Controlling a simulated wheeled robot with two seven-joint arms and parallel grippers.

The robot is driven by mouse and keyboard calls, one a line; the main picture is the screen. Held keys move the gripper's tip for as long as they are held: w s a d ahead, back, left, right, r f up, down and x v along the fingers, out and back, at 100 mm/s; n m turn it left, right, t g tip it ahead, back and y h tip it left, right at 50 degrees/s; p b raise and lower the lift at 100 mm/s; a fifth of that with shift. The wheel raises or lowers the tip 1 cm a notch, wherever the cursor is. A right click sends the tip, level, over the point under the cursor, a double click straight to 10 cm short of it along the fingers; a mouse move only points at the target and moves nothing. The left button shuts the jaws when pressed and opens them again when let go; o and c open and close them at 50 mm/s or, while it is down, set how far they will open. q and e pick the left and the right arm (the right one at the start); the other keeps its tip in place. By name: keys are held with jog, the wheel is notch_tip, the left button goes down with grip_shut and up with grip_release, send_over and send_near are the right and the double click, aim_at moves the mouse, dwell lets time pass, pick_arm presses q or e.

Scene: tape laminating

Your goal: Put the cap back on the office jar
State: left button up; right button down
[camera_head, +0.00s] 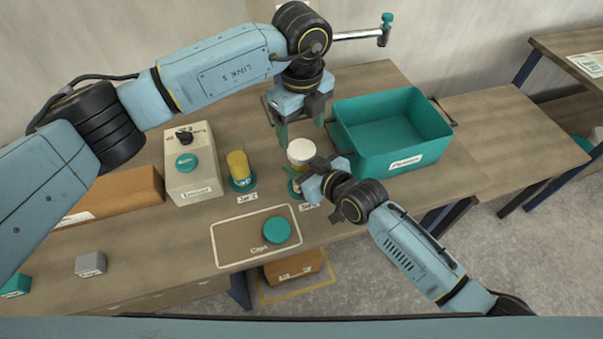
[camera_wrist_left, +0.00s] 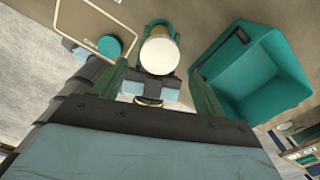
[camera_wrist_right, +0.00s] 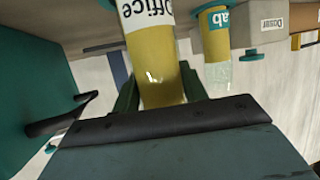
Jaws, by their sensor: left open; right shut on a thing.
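The office jar (camera_wrist_right: 152,60) has yellow contents and an "Office" label in the right wrist view. In the head view it (camera_head: 301,151) stands at the "Jar 1" spot and shows a pale round top, which the left wrist view shows from above (camera_wrist_left: 160,56). I cannot tell whether that is an opening or a cover. My right gripper (camera_head: 308,174) is shut on the jar from the right. My left gripper (camera_head: 300,124) is open and empty, above and behind the jar, fingers pointing down. A teal cap (camera_head: 277,230) lies on the "Caps" mat (camera_head: 231,246), also in the left wrist view (camera_wrist_left: 109,46).
A "Lab" jar (camera_head: 238,165) stands at Jar 2, left of the office jar. A grey doser (camera_head: 193,166) is further left. A large teal bin (camera_head: 392,130) stands close on the right. A cardboard box (camera_head: 120,193) and small grey block (camera_head: 90,264) lie left.

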aim_at(302, 149)
pick_arm(q)
notch_tip(302, 149, down, 6)
jog(key=shift+r, duration=0.1)
dwell(0.4)
jog(key=c, duration=1)
jog(key=m, duration=1)
jog(key=o, duration=1.1)
